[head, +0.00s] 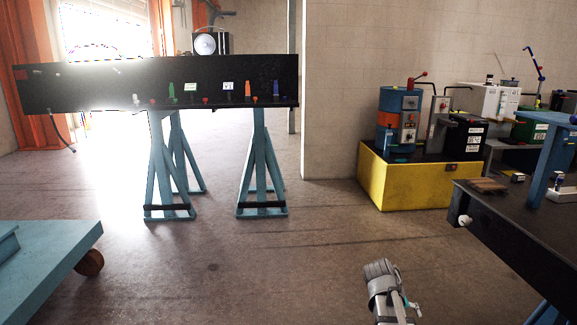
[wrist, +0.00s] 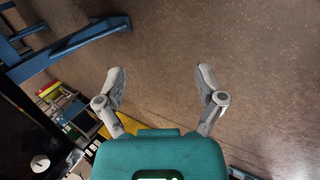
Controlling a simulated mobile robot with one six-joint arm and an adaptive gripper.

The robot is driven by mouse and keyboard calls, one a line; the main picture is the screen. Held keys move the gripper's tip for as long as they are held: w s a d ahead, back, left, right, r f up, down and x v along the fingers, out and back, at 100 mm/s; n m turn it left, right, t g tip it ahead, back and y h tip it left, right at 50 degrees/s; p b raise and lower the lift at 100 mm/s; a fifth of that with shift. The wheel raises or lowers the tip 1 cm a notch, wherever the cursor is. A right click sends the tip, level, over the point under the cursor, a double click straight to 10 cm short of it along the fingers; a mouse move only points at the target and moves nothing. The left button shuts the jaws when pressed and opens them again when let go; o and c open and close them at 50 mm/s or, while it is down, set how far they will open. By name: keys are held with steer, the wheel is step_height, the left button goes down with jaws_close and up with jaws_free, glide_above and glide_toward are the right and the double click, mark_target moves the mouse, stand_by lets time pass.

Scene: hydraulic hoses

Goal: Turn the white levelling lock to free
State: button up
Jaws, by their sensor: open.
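A white round knob (head: 465,220) sits on the front side of the black bench (head: 500,228) at the right of the head view. It may be the white levelling lock; its setting is too small to read. A white round piece (wrist: 40,163) shows at the lower left of the wrist view, perhaps the same knob. My gripper (wrist: 162,78) is open and empty, its two grey fingers spread over bare floor. It touches nothing. Part of my arm shows at the lower middle of the head view, left of the black bench and apart from it.
A long black panel (head: 70,90) with small coloured fittings stands on blue trestles (head: 262,180). A yellow base (head: 400,185) carries a blue drum unit (head: 398,105). A blue platform (head: 45,255) is at left. The middle floor is clear.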

steer(key=s+a+f+y, duration=0.1)
steer(key=s+a+y, duration=0.25)
steer(key=a, duration=0.45)
steer(key=s+a+f+y, duration=0.1)
steer(key=s+a+y, duration=0.3)
steer(key=a, duration=0.5)
step_height(320, 180, up, 34)
steer(key=h+p, duration=0.1)
steer(key=p, duration=3.3)
steer(key=shift+s+d+f+n+t, duration=0.15)
steer(key=shift+d+f+n+t, duration=0.15)
steer(key=shift+n, duration=0.1)
steer(key=shift+a, duration=0.1)
steer(key=c, duration=0.4)
steer(key=shift+c, duration=0.2)
